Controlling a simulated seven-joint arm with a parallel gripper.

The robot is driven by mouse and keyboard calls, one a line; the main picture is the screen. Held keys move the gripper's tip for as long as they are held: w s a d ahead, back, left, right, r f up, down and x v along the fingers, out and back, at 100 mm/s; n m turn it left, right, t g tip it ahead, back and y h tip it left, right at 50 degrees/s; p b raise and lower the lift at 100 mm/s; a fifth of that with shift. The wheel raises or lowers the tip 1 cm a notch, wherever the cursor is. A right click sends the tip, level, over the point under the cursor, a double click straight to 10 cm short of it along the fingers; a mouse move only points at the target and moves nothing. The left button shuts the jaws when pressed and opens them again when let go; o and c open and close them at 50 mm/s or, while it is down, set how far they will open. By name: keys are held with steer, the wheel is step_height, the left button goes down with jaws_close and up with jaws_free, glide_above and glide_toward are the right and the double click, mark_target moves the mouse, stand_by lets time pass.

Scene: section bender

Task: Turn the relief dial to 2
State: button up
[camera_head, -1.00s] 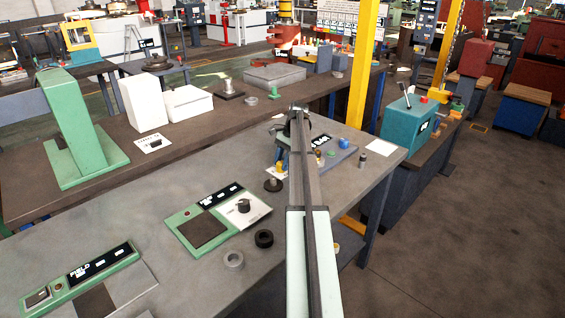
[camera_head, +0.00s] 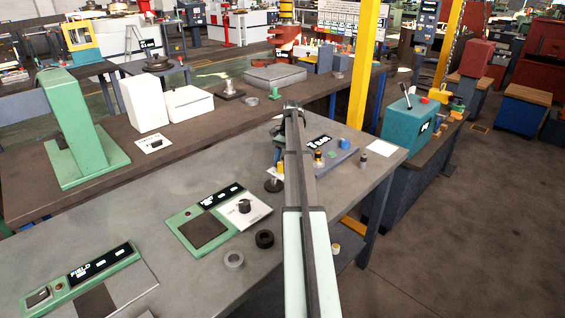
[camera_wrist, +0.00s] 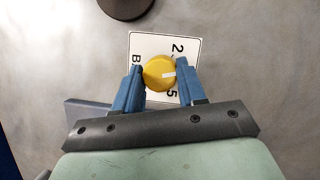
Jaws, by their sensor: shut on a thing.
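In the wrist view, a round yellow dial (camera_wrist: 159,72) with a white pointer mark sits over a white scale card (camera_wrist: 150,43). The mark points right in the picture. A 2 and a 5 show on the card's right part and a B on its left. The fingers and the dial hide other markings. My gripper (camera_wrist: 159,76) has its blue fingers closed on the dial's two sides. In the head view, my gripper (camera_head: 279,152) is at the far part of the grey bench, mostly hidden by my arm.
A dark round disc (camera_wrist: 125,6) lies near the dial. Green-framed panels, one with a black knob (camera_head: 244,206), and two rings (camera_head: 264,239) are on the bench. A blue-grey box with coloured knobs (camera_head: 343,143) stands right of my arm.

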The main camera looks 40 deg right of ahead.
steer(key=o, duration=1)
steer(key=shift+o, duration=0.2)
steer(key=shift+m, duration=0.3)
